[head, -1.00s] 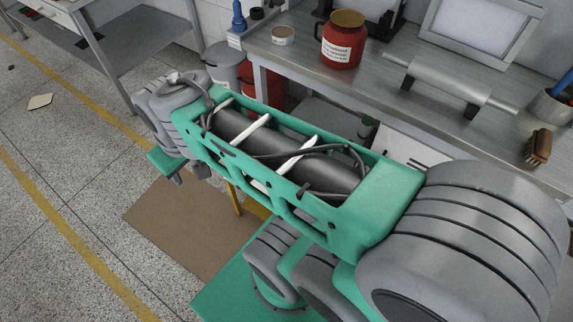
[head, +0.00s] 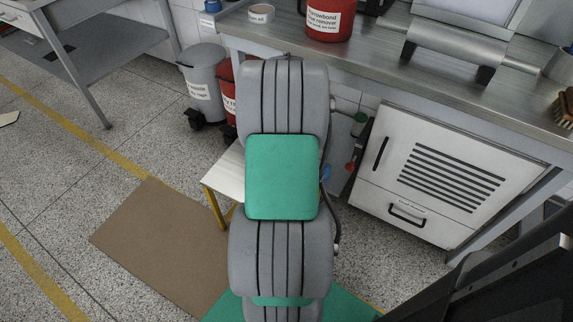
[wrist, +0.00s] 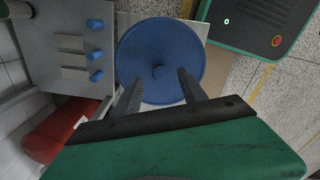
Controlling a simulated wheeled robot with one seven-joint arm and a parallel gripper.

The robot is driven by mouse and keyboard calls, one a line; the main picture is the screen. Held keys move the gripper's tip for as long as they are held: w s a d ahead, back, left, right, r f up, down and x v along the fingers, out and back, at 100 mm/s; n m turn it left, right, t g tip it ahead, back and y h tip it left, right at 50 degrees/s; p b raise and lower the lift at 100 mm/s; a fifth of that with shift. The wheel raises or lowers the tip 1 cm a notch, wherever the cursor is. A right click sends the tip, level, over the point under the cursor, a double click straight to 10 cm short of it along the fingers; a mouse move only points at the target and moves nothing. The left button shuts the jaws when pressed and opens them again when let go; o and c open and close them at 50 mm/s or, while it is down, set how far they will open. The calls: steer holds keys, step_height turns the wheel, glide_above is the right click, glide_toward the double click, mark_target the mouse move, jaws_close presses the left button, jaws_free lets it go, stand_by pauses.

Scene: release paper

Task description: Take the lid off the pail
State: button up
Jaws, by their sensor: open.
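The blue round lid (wrist: 143,62) with a small knob (wrist: 160,72) at its centre shows in the wrist view, seen from above. The pail's body is hidden beneath it in that view. My gripper (wrist: 158,84) is open, with its two fingers over the near half of the lid, one on each side of the knob and apart from it. I cannot tell whether the fingertips touch the lid. In the head view my arm blocks the area, and neither the lid, its pail nor my gripper can be made out.
A pale stool top (head: 226,172) on yellow legs is partly behind my arm. A white cabinet (head: 425,170) stands right. Brown matting (head: 165,240) lies on the floor.

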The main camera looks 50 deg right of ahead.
step_height(320, 180, down, 4)
steer(key=shift+r+b, duration=0.2)
steer(key=shift+b, duration=0.1)
steer(key=shift+c, duration=0.2)
jaws_close()
